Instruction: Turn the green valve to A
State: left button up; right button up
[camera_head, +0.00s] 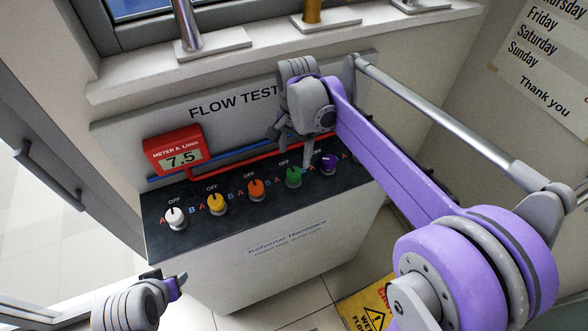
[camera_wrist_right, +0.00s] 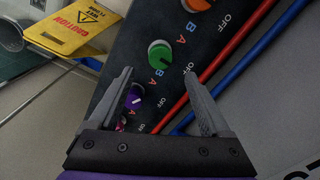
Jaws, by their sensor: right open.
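The green valve (camera_head: 293,177) is a round knob on the dark sloped panel, between the orange and purple knobs. My right gripper (camera_head: 290,152) is just above and behind the green knob in the head view. In the right wrist view its two fingers (camera_wrist_right: 159,75) are wide apart with nothing between them, and the knob lies beyond the tips. My left arm's end (camera_head: 140,303) is at the lower left, away from the panel; its jaw state is unclear.
White (camera_head: 175,217), yellow (camera_head: 217,203), orange (camera_head: 256,189) and purple (camera_head: 328,162) knobs share the panel. A red meter (camera_head: 174,153) reads 7.5. Red and blue pipes run behind the knobs. A yellow caution sign (camera_head: 366,311) is on the floor.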

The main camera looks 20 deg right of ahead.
aim_at(294, 171)
pick_arm(q)
jog(key=shift+s+f, duration=0.1)
jog(key=shift+f, duration=0.2)
pick_arm(e)
notch_tip(294, 171, down, 8)
jog(key=shift+w+f, duration=0.1)
jog(key=shift+c, duration=0.2)
grip_shut()
pick_arm(q)
jog(key=shift+f, duration=0.1)
pick_arm(e)
jog(key=shift+n, duration=0.4)
jog(key=shift+n+b, duration=0.45)
jog(key=shift+n, duration=0.55)
jog(key=n, duration=0.3)
jog(key=shift+n+b, duration=0.3)
pick_arm(q)
jog(key=shift+s+f, duration=0.2)
jog(key=shift+f, duration=0.35)
jog(key=shift+s+f, duration=0.2)
jog(key=shift+f, duration=0.3)
pick_arm(e)
jog(key=n, duration=0.5)
jog(key=shift+n, duration=0.3)
